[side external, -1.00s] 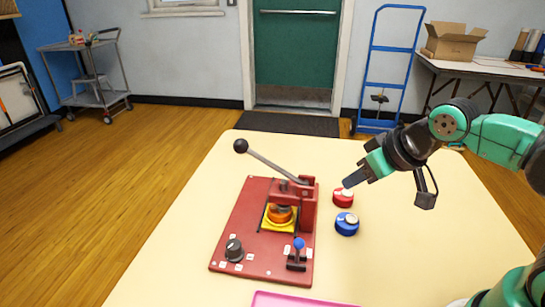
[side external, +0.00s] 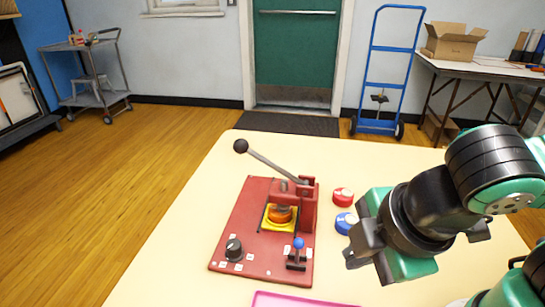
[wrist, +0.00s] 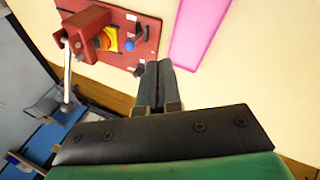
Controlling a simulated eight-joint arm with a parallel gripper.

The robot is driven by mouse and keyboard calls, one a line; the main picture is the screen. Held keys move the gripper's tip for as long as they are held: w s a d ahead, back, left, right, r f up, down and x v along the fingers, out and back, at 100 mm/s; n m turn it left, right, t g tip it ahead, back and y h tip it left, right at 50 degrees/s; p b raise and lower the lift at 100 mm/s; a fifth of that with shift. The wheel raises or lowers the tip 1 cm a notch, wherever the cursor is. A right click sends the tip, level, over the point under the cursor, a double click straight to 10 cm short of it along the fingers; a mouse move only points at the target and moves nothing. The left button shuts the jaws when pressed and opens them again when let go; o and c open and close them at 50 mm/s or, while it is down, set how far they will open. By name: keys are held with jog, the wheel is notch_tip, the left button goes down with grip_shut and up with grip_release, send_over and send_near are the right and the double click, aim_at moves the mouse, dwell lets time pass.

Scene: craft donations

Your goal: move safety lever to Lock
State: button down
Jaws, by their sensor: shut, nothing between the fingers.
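The small lever with a blue ball knob (side external: 298,243) stands in a dark slot at the front right corner of the red press base (side external: 240,222). It looks near upright in the side view, and the labels beside it are too small to read. In the wrist view its blue knob (wrist: 129,45) shows left of and beyond the fingertips. My gripper (side external: 360,246) is shut and empty, to the right of the lever and apart from it. In the wrist view my shut fingers (wrist: 157,66) point toward the base's edge.
The press's long handle with a dark ball (side external: 240,146) rises to the left. A black dial (side external: 233,248) sits at the base's front left. A red-topped round piece (side external: 343,196) and a blue one (side external: 344,222) lie right of the press. A pink tray (side external: 290,300) lies in front.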

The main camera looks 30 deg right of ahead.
aim_at(297, 252)
jog(key=shift+s+a, duration=0.1)
dwell(0.3)
jog(key=shift+x, duration=4.85)
jog(key=shift+w+f, duration=0.1)
jog(key=shift+w, duration=0.25)
jog(key=shift+w+d, duration=0.2)
jog(key=shift+w, duration=0.65)
jog(key=shift+w+d, duration=0.2)
jog(key=shift+w, duration=0.65)
jog(key=shift+w+a+r+h, duration=0.15)
jog(key=shift+r+h, duration=0.1)
jog(key=shift+h, duration=0.05)
